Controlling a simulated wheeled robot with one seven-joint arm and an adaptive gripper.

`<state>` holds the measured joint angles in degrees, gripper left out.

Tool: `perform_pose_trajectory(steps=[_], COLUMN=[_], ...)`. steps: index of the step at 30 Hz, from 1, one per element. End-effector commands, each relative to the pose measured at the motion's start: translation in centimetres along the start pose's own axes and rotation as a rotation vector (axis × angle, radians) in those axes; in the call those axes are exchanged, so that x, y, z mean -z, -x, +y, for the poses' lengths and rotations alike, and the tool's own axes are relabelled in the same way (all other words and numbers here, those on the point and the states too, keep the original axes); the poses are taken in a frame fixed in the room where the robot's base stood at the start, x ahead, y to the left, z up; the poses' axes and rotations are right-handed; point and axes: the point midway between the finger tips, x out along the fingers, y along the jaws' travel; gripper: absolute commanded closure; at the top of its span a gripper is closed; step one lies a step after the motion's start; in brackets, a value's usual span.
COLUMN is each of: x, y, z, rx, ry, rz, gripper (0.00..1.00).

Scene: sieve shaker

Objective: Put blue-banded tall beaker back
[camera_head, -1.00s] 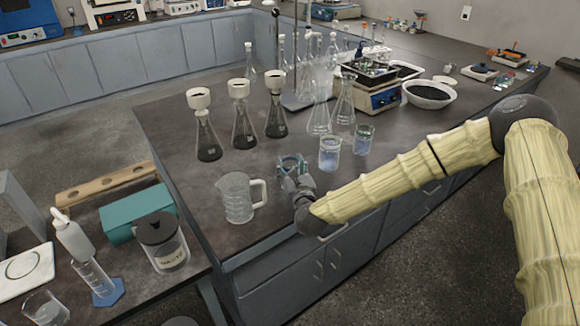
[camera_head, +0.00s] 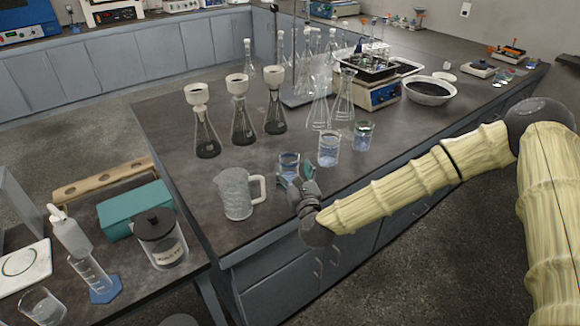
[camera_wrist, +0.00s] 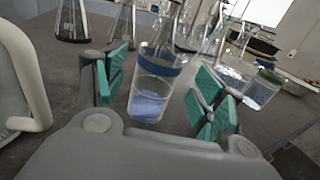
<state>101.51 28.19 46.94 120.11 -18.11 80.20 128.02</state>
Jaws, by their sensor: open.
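The blue-banded tall beaker (camera_head: 289,166) stands upright on the dark bench, with blue contents at its bottom. In the wrist view the beaker (camera_wrist: 154,85) stands between the teal finger pads, nearer the left one, with a visible gap to the right. My gripper (camera_head: 300,178) is open, just in front of the beaker, and partly hides its lower part in the head view. In the wrist view my gripper (camera_wrist: 160,92) is open around or just short of the beaker; I cannot tell how deep it sits.
A clear handled jug (camera_head: 236,193) stands close on the left. Another beaker (camera_head: 329,148) and a green-banded beaker (camera_head: 363,135) stand on the right. Flasks with white funnels (camera_head: 241,110) stand behind. The bench's front edge runs close under my arm.

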Motion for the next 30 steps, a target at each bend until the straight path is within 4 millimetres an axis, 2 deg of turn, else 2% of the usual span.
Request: perform_pose_trajectory(steps=[6, 12, 18, 30], x=[0.2, 0.1, 0.0, 0.0], y=[4.0, 6.3, 7.2, 7.2], z=[0.0, 0.0, 0.0, 0.0], rx=[0.000, 0.000, 0.000, 0.000], ry=[-0.001, 0.000, 0.000, 0.000], rz=[0.002, 0.000, 0.000, 0.000], gripper=[0.31, 0.31, 0.31, 0.31])
